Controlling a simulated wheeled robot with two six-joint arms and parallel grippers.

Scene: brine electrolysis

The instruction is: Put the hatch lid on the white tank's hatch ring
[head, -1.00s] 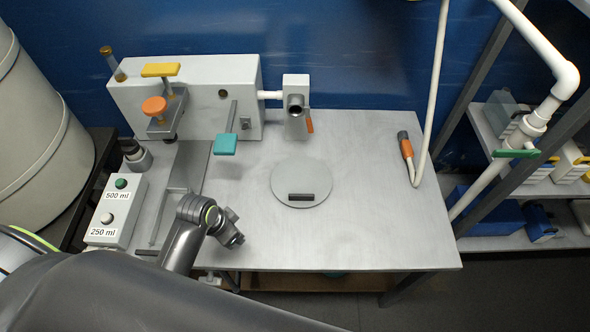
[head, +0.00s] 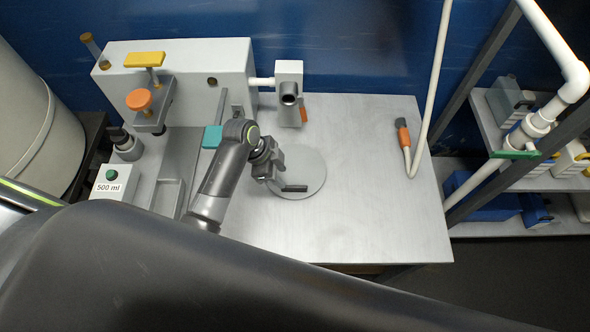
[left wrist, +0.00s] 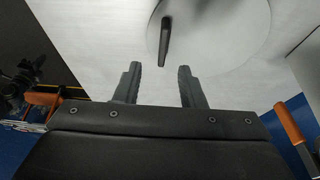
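The hatch lid (head: 309,172) is a flat grey disc with a dark bar handle (head: 294,188), lying on the metal table. It also shows in the left wrist view (left wrist: 228,42), with its handle (left wrist: 164,38) upright in the picture, beyond the fingertips. My left gripper (head: 276,182) is over the lid's left part, close to the handle. In the left wrist view its two fingers (left wrist: 158,70) are apart with nothing between them. The white tank and its hatch ring cannot be made out for certain. My right gripper is not in view.
A grey machine (head: 195,75) with yellow, orange and teal handles stands at the table's back left. A spout (head: 289,93) stands behind the lid. A hose with an orange grip (head: 404,138) lies at the right. The table (head: 375,210) right of the lid is clear.

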